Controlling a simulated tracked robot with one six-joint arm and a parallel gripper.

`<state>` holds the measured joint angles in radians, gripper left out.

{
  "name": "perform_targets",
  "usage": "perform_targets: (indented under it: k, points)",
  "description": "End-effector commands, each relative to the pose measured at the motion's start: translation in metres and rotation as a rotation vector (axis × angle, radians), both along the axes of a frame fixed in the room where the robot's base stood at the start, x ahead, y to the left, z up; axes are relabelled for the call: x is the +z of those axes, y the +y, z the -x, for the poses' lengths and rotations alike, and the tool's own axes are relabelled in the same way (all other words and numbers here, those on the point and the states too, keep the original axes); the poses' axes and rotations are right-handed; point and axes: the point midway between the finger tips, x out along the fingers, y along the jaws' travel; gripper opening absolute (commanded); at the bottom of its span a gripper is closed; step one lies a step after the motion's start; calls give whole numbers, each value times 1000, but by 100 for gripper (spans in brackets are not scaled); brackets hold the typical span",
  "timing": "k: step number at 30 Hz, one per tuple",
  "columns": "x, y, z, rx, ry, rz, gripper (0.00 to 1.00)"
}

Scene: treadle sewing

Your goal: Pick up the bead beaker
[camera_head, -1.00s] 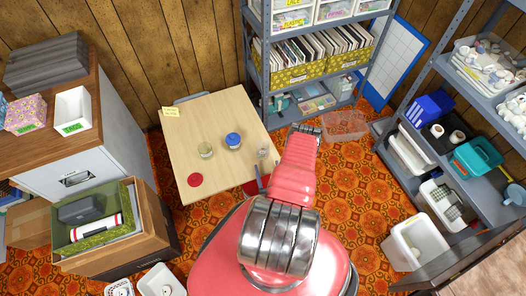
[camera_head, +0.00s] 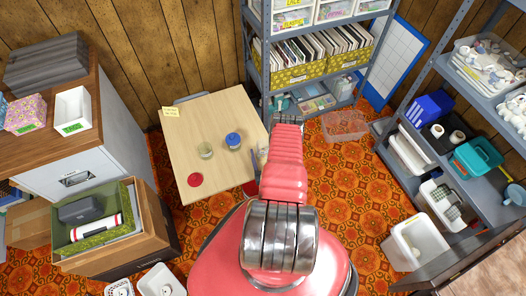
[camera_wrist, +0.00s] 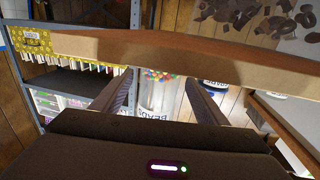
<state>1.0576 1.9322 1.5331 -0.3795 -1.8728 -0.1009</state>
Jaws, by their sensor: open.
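The bead beaker (camera_wrist: 158,95) is clear, holds multicoloured beads near its top and has a white label with dark letters. In the wrist view it shows between the two fingers of my gripper (camera_wrist: 160,82), which are open and apart from each other. I cannot tell how far beyond the fingertips it is. In the head view my gripper (camera_head: 288,118) is by the right edge of the pale table (camera_head: 222,110). A small clear vessel (camera_head: 262,156) there is partly hidden by my arm, and I cannot tell its contents.
A blue-topped jar (camera_head: 233,140), a glass jar (camera_head: 205,151) and a red disc (camera_head: 195,180) are on the table. A grey shelf unit (camera_head: 262,75) stands behind. A brown bar (camera_wrist: 180,50) crosses the wrist view just above the beads.

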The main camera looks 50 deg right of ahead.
Motion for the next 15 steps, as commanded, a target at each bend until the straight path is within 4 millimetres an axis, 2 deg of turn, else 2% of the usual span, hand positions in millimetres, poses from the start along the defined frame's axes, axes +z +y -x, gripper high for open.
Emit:
perform_targets:
  k: [5, 15]
  points:
    - [0, -4, -5, 1, -2, 1, 67]
    - [0, -30, -36, 0, -1, 1, 67]
